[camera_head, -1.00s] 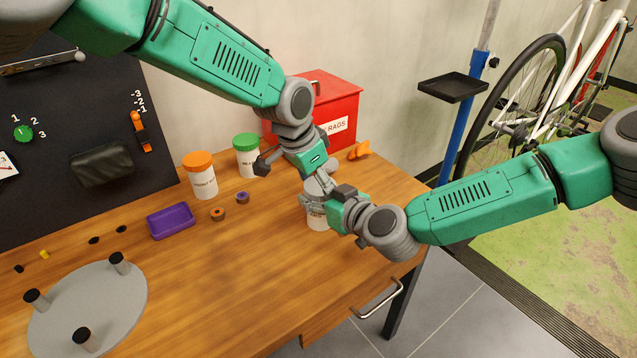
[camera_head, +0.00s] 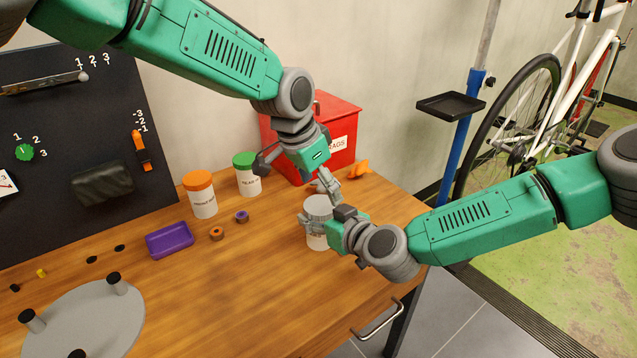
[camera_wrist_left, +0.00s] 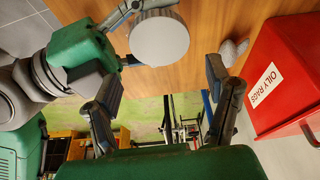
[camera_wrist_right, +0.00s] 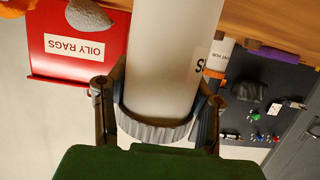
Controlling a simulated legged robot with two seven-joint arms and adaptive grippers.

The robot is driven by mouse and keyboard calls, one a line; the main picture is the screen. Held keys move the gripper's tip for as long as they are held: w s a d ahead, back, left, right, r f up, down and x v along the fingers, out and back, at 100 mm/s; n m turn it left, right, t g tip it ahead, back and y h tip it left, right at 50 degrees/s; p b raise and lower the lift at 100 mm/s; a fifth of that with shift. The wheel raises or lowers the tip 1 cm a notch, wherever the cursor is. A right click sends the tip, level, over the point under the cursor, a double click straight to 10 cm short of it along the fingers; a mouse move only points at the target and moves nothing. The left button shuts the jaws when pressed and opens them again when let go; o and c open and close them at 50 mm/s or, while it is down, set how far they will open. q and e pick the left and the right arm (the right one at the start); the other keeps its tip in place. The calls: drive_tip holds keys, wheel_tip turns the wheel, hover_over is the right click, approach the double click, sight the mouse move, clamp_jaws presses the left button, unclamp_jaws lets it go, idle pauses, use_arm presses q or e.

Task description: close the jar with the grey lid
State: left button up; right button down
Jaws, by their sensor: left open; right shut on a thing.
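The white jar (camera_head: 319,236) stands upright on the table near its right end, with the grey lid (camera_head: 319,206) on its top. The lid's ribbed rim shows in the right wrist view (camera_wrist_right: 152,130), and its round top shows in the left wrist view (camera_wrist_left: 158,38). My right gripper (camera_head: 322,225) is shut around the jar from the front right. My left gripper (camera_head: 298,180) is open and empty, above and behind the lid, apart from it. Its spread fingers show in the left wrist view (camera_wrist_left: 163,85). Most of the jar's label is hidden.
An orange-lidded jar (camera_head: 202,200), a green-lidded jar (camera_head: 248,180) and a purple tray (camera_head: 169,240) stand to the left. A red rag bin (camera_head: 345,115) and an orange item (camera_head: 360,170) are behind. The table's front middle is clear.

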use_arm(q)
drive_tip(key=w+d+r+n+t+h, duration=0.25)
drive_tip(key=d+r+n, duration=0.2)
drive_tip(key=d, duration=0.25)
drive_tip(key=w+d+r+n+t+h, duration=0.1)
drive_tip(key=w+d+r+n+h, duration=0.25)
drive_tip(key=d+n, duration=0.25)
drive_tip(key=w+r+n+t+y, duration=0.1)
drive_tip(key=w+r+n+t, duration=0.55)
drive_tip(key=n, duration=0.85)
drive_tip(key=a+f+n+g+y, duration=0.1)
drive_tip(key=a+f+n+y, duration=0.3)
drive_tip(key=n, duration=0.5)
drive_tip(key=a+f+n+g+y, duration=0.25)
drive_tip(key=a+n, duration=0.35)
drive_tip(key=n, duration=0.4)
drive_tip(key=s+a+f+n+g, duration=0.1)
drive_tip(key=s+n+g, duration=0.2)
drive_tip(key=s, duration=0.1)
drive_tip(key=s+a+f+n+g+y, duration=0.1)
drive_tip(key=s+f+n+g, duration=0.1)
drive_tip(key=s+n, duration=0.1)
drive_tip(key=s+a+f+n+g, duration=0.1)
drive_tip(key=s+n+g, duration=0.2)
drive_tip(key=s, duration=0.2)
drive_tip(key=shift+s+f+g+y, duration=0.1)
drive_tip(key=shift+f+g+y, duration=0.15)
drive_tip(key=shift+g+y, duration=0.1)
